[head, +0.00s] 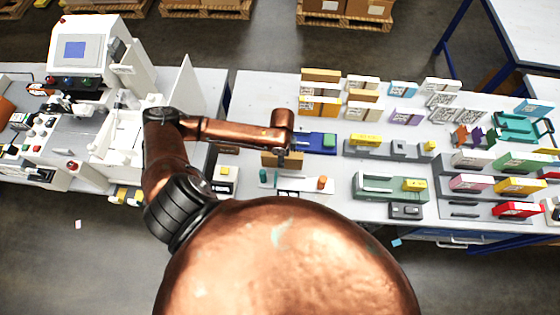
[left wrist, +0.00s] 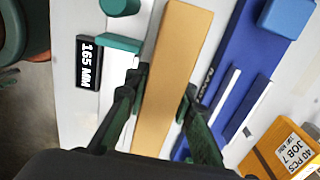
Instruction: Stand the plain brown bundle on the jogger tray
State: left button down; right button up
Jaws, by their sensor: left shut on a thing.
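The plain brown bundle (left wrist: 176,52) is a long tan block between the two dark fingers of my left gripper (left wrist: 162,84) in the left wrist view. The gripper is shut on it, with a finger against each long side. In the head view the bundle (head: 271,160) shows under my left gripper (head: 288,156), partly hidden by it. It lies between a blue fixture (head: 310,143) and a white gauge plate with a teal block (head: 264,177). I cannot tell whether it touches the table. I cannot tell which fixture is the jogger tray. My right gripper is not in view.
A yellow "JOB 7" box (left wrist: 282,150) sits right. Several labelled bundles (head: 319,106) stand behind. A grey-green tray (head: 375,185) and grey fixture (head: 365,151) lie right.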

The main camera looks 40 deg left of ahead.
pick_arm(q)
jog(key=shift+w+a+f, duration=0.1)
jog(key=shift+a+f, duration=0.1)
jog(key=shift+f, duration=0.1)
jog(key=shift+a+f, duration=0.2)
jog(key=shift+f, duration=1.6)
jog(key=shift+f, duration=0.1)
jog(key=c, duration=1.9)
grip_release()
jog(key=shift+c, duration=0.2)
